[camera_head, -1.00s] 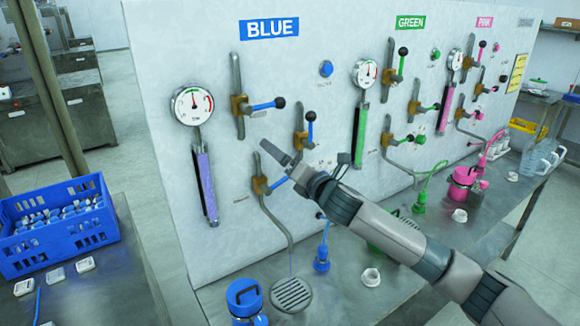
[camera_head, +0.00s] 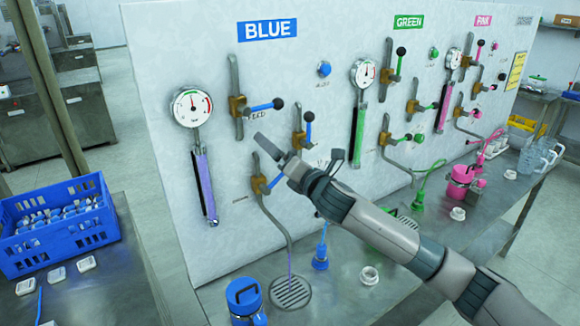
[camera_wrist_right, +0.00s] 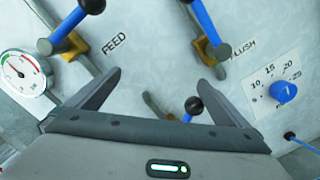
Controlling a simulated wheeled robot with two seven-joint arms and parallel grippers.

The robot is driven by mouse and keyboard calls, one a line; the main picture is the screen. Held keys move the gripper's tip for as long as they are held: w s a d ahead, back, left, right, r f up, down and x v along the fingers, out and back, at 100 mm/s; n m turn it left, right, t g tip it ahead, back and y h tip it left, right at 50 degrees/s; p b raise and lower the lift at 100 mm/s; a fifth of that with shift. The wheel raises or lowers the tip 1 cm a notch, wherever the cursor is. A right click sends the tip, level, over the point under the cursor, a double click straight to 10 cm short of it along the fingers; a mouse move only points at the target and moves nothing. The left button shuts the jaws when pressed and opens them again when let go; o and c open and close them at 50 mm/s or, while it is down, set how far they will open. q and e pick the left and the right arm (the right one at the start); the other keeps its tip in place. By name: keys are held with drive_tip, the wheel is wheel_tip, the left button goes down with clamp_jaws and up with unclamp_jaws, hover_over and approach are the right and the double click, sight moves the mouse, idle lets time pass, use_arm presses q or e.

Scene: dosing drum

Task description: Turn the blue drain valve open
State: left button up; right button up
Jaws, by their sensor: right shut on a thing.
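The blue drain valve (camera_head: 259,184) is the lowest valve under the BLUE sign, with a brass body on a steel pipe. Its blue handle points right and is partly hidden behind my right gripper in the head view. My right gripper (camera_head: 303,156) is in front of the panel at this handle. In the right wrist view, the fingers of my gripper (camera_wrist_right: 160,80) stand on either side of the handle's black knob (camera_wrist_right: 193,105), which appears nearer the right finger. The exact contact is hard to see. My left gripper is not in view.
Above are the feed valve (camera_head: 239,106) and flush valve (camera_head: 300,141), both with blue handles. A gauge (camera_head: 192,108) hangs at left. Below stand a blue jar (camera_head: 246,302), a round drain grate (camera_head: 291,292) and a blue plug (camera_head: 320,256). A blue crate (camera_head: 58,235) is on the left table.

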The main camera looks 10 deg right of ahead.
drive_tip(key=shift+g+y, duration=0.3)
drive_tip(key=shift+y, duration=0.1)
drive_tip(key=a, duration=0.2)
drive_tip(key=s+a+f, duration=0.1)
drive_tip(key=a, duration=0.1)
drive_tip(key=s+a+f, duration=0.1)
drive_tip(key=a, duration=0.1)
drive_tip(key=shift+s+a+f+p, duration=0.1)
drive_tip(key=shift+a+p, duration=0.15)
drive_tip(key=shift+p, duration=0.05)
drive_tip(key=shift+d, duration=0.45)
drive_tip(key=shift+w+d+f, duration=0.25)
drive_tip(key=shift+w+d, duration=0.05)
drive_tip(key=shift+d, duration=0.1)
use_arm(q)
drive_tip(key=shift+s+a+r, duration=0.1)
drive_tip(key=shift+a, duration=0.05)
use_arm(e)
drive_tip(key=shift+s+r, duration=0.1)
drive_tip(key=shift+s, duration=0.1)
